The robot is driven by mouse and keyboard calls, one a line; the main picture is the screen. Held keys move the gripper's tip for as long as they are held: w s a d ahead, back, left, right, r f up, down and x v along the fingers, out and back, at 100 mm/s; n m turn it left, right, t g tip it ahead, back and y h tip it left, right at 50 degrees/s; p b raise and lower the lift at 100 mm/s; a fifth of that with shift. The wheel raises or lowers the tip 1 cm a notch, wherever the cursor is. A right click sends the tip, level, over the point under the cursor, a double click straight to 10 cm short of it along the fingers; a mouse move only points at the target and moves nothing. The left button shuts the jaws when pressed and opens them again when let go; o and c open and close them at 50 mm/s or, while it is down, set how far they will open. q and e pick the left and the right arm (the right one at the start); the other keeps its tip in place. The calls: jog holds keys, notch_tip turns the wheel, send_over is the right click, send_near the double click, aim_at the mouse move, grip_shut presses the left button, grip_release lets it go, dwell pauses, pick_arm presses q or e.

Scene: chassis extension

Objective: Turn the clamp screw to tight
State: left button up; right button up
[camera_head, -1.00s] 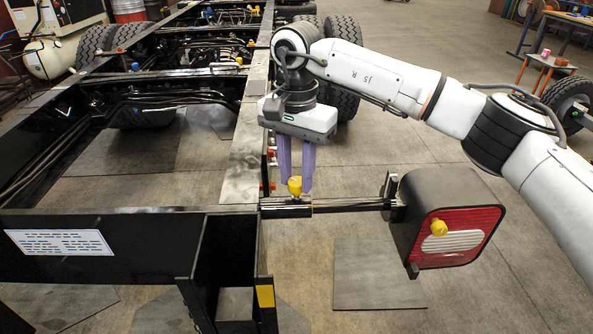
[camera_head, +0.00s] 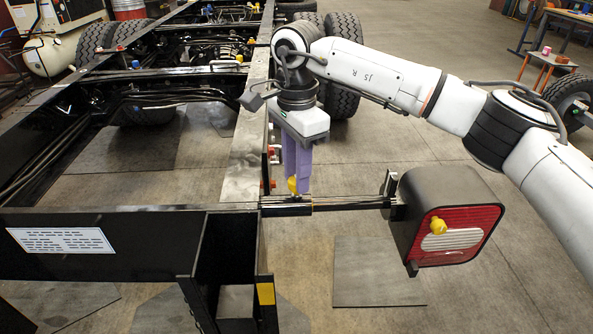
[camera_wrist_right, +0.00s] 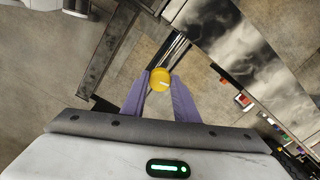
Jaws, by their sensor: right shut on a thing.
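The clamp screw has a yellow knob (camera_head: 293,185) and stands upright on the dark bar (camera_head: 345,205) between the chassis rail and the tail lamp. In the right wrist view the round yellow knob (camera_wrist_right: 160,79) shows a pale line on its top. My right gripper (camera_head: 299,184) points down from above, its purple fingers shut on the knob. One finger partly hides the knob in the head view. The fingers lie on either side of it in the right wrist view. My left gripper is in no view.
Open floor (camera_head: 400,150) lies to the right.

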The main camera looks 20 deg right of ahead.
jog(key=o, duration=1.1)
jog(key=shift+c, duration=0.2)
jog(key=shift+r, duration=0.1)
notch_tip(320, 180, up, 10)
